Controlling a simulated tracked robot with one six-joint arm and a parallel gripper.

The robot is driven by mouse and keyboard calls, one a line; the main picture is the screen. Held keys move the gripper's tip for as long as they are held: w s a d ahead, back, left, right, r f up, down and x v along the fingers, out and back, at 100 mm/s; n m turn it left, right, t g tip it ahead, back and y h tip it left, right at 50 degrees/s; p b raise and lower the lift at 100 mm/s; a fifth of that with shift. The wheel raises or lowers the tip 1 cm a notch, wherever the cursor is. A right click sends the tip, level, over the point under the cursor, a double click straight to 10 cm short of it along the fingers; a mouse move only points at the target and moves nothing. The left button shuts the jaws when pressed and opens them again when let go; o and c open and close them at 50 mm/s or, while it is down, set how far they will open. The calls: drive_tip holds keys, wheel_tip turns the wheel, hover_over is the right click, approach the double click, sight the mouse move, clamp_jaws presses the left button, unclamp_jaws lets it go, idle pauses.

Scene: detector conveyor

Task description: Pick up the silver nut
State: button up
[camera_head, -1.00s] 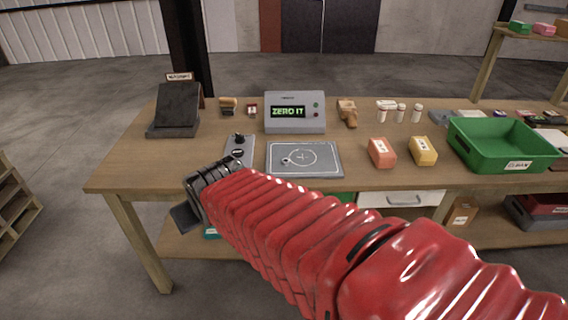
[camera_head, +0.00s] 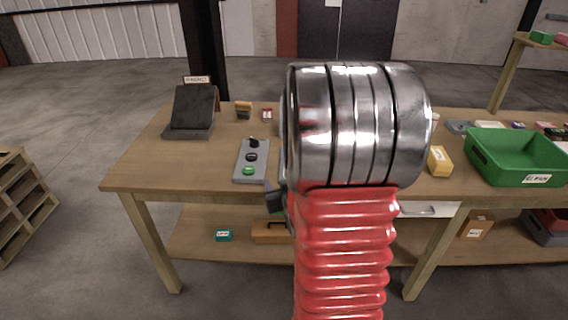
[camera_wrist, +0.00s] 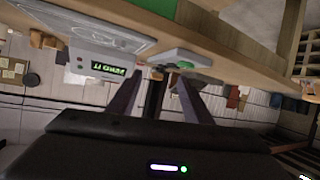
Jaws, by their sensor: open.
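I cannot make out the silver nut in either current view. My silver and red arm covers the middle of the bench in the head view, hiding the marked pad and the display box. In the wrist view the grey pad (camera_wrist: 105,32) shows upside down at the upper left, beside the display box (camera_wrist: 95,62) with green lettering. My gripper (camera_wrist: 160,76) is open, with nothing seen between its two dark fingers. In the head view only a dark part of it shows left of my arm, by the bench's front edge.
A grey control panel (camera_head: 252,160) with a green button lies left of my arm. A dark stand (camera_head: 190,112) is at the back left. A yellow box (camera_head: 439,161) and a green bin (camera_head: 515,160) are on the right. The bench's left front is clear.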

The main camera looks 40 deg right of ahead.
drive_tip(key=s+d+f+m+t+h, duration=0.1)
drive_tip(key=s+d+f+m+h, duration=0.1)
drive_tip(key=s+d, duration=0.4)
wheel_tip(320, 180, down, 3)
drive_tip(key=shift+s+d+r+t+h, duration=0.2)
drive_tip(key=shift+d+t+h, duration=0.1)
drive_tip(key=shift+d+h, duration=0.3)
drive_tip(key=shift+w+d, duration=0.1)
drive_tip(key=shift+d, duration=0.1)
